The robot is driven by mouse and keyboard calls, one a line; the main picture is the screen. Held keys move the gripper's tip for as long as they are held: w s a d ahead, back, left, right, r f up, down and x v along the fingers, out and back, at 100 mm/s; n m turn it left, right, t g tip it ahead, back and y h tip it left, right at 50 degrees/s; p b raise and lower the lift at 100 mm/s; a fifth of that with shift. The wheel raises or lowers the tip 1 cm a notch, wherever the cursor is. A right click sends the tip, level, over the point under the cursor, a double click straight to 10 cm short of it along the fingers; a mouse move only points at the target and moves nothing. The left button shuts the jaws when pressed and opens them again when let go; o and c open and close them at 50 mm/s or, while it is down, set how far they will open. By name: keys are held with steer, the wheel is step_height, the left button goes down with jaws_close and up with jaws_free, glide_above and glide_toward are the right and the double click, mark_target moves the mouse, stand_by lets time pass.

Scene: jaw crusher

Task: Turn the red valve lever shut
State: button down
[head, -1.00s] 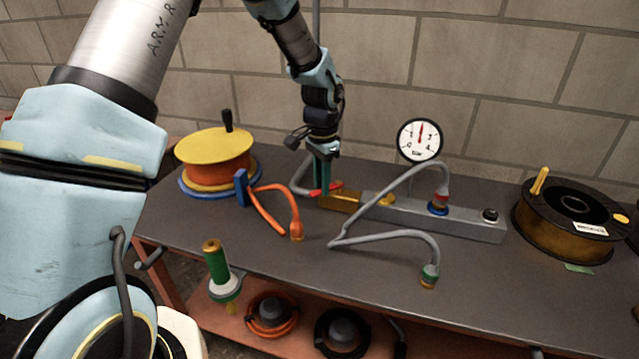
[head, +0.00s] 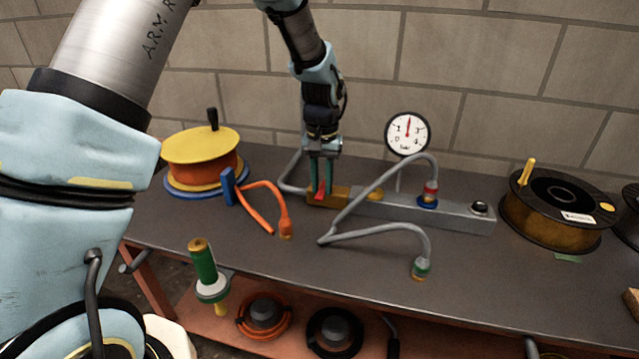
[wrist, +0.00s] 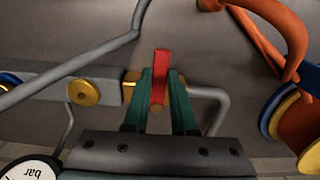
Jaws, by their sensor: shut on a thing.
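The red valve lever (head: 320,197) sits at the left, brass end (head: 338,203) of the grey manifold block on the bench. It points across the manifold, toward the bench's front. My gripper (head: 322,186) comes down from above with its two green fingers around the lever. In the wrist view the red lever (wrist: 160,68) lies between the fingertips, crosswise to the line of the manifold (wrist: 45,78). The fingers are shut on it. The valve's pivot is mostly hidden by my fingers.
A pressure gauge (head: 408,133) stands behind the manifold. A grey hose (head: 375,236) lies in front and arches over the block. An orange cable (head: 268,187) and a yellow-topped reel (head: 201,152) are at left. A black spool (head: 556,207) stands at right.

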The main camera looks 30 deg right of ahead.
mark_target(322, 191)
stand_by(0.4)
steer(key=c, duration=0.7)
jaws_free()
step_height(322, 191, up, 11)
steer(key=shift+f+b, duration=0.1)
steer(key=shift+b, duration=0.85)
steer(key=w+a+f+n, duration=0.1)
steer(key=w+a+n, duration=0.1)
steer(key=a, duration=0.8)
steer(key=w+a+n, duration=0.2)
steer(key=a, duration=0.8)
steer(key=s+a+f+n, duration=0.1)
steer(key=s+a, duration=0.1)
steer(key=a, duration=0.3)
steer(key=s+a+f+n+t, duration=0.1)
steer(key=s+a, duration=0.2)
steer(key=a, duration=0.3)
steer(key=s+a+f+n, duration=0.1)
steer(key=s+a, duration=0.1)
steer(key=a, duration=0.4)
steer(key=shift+s+a+t, duration=0.15)
steer(key=shift+s+t, duration=0.15)
